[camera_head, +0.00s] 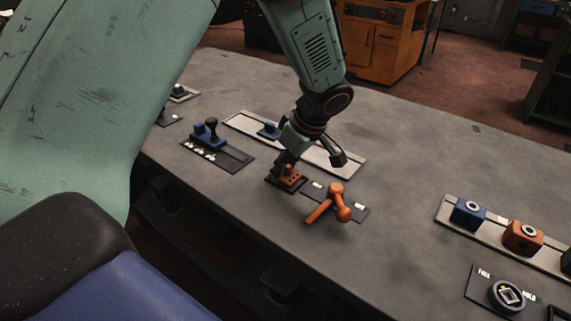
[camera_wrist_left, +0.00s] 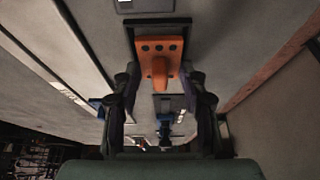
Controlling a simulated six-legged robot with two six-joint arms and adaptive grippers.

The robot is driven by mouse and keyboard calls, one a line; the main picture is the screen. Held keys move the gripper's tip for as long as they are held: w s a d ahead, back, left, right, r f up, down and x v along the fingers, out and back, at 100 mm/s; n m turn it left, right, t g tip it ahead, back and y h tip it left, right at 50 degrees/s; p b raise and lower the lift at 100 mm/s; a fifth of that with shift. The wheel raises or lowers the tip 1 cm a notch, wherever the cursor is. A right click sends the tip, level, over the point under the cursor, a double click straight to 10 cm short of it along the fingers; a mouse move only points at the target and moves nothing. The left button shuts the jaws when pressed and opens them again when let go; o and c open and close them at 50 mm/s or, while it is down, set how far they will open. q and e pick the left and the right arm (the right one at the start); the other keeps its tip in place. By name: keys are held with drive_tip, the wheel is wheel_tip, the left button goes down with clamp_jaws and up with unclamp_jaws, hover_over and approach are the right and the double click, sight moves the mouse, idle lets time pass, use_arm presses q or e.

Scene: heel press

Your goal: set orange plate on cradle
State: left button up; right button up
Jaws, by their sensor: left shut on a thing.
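The orange plate (camera_head: 291,180) has a row of dark holes and a raised grip; it also shows in the wrist view (camera_wrist_left: 174,47). My left gripper (camera_head: 284,165) points down and is shut on the orange plate, with its fingers (camera_wrist_left: 161,84) on either side of the plate's raised grip in the wrist view. A black cradle-like base (camera_head: 271,181) shows under and around the plate. Whether the plate touches it or hangs just above is not clear. My right gripper is not in view.
A blue fixture (camera_head: 207,138) is to the left. A pale tray (camera_head: 350,166) lies behind. Blue (camera_head: 468,213) and orange (camera_head: 523,237) blocks stand at right.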

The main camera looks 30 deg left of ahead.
use_arm(q)
drive_tip(key=shift+w+f+b, duration=0.1)
drive_tip(key=shift+f+b, duration=0.2)
drive_tip(key=shift+b, duration=0.05)
idle(0.5)
drive_tip(key=o, duration=1.4)
drive_tip(key=v, duration=1.2)
drive_tip(key=shift+d, duration=0.1)
